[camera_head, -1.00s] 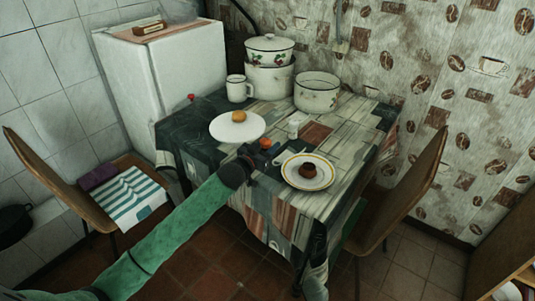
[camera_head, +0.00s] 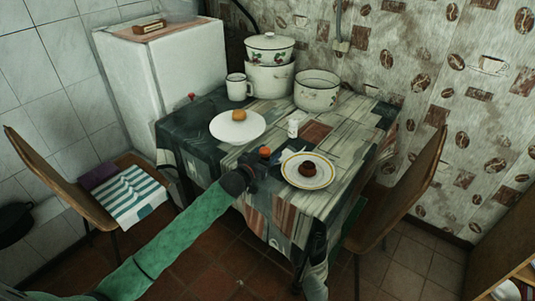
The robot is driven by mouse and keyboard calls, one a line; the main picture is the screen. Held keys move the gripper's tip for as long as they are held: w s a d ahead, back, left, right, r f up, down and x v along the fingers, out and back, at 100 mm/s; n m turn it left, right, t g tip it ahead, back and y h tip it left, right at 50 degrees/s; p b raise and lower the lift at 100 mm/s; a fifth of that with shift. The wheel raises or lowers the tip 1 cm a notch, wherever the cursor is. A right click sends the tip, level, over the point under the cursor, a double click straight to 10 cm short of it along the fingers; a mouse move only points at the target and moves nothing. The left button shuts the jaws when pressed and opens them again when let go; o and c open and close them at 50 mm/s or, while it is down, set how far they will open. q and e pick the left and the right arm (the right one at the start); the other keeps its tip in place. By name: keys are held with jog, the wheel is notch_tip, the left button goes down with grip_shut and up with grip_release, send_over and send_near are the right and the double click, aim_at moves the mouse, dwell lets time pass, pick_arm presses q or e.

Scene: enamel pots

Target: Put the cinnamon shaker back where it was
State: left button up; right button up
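A small thing with an orange-red top (camera_head: 264,152), which looks like the cinnamon shaker, is at the tip of my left gripper (camera_head: 257,165), over the front part of the table. The dark gripper hides its lower part, and the fingers are too small to see clearly. It has moved together with the gripper, so the gripper appears shut on it. A small white shaker or cup (camera_head: 293,127) stands on the table behind it, apart from the gripper. My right gripper is not in view.
A plate with a bun (camera_head: 223,133) lies to the left, and a yellow-rimmed plate (camera_head: 292,178) with a brown item to the right. A white mug (camera_head: 238,88), stacked pots (camera_head: 270,79) and an open pot (camera_head: 316,92) stand at the back. Chairs flank the table.

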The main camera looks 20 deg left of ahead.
pick_arm(q)
jog(key=shift+r, duration=0.2)
jog(key=shift+s+a+f, duration=0.1)
jog(key=shift+s+f, duration=0.05)
jog(key=shift+s, duration=0.1)
jog(key=b+v, duration=0.1)
jog(key=v, duration=1)
jog(key=shift+s+b, duration=0.2)
jog(key=shift+b, duration=0.1)
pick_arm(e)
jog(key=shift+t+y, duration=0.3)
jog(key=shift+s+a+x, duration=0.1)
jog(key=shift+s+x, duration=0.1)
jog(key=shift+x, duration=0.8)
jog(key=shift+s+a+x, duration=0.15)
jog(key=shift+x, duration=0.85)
pick_arm(q)
jog(key=s+d+f+n+g+y, duration=0.1)
jog(key=s+d+f+g, duration=0.3)
jog(key=s+d+f, duration=0.5)
jog(key=s+d+f+n+g+y, duration=0.1)
jog(key=s+d+f+g, duration=0.35)
jog(key=s+f, duration=0.8)
jog(key=s+d+m+g, duration=0.1)
jog(key=s+d+g, duration=0.3)
jog(key=s, duration=1)
jog(key=d, duration=0.3)
jog(key=shift+s+f, duration=0.3)
jog(key=shift+s, duration=0.05)
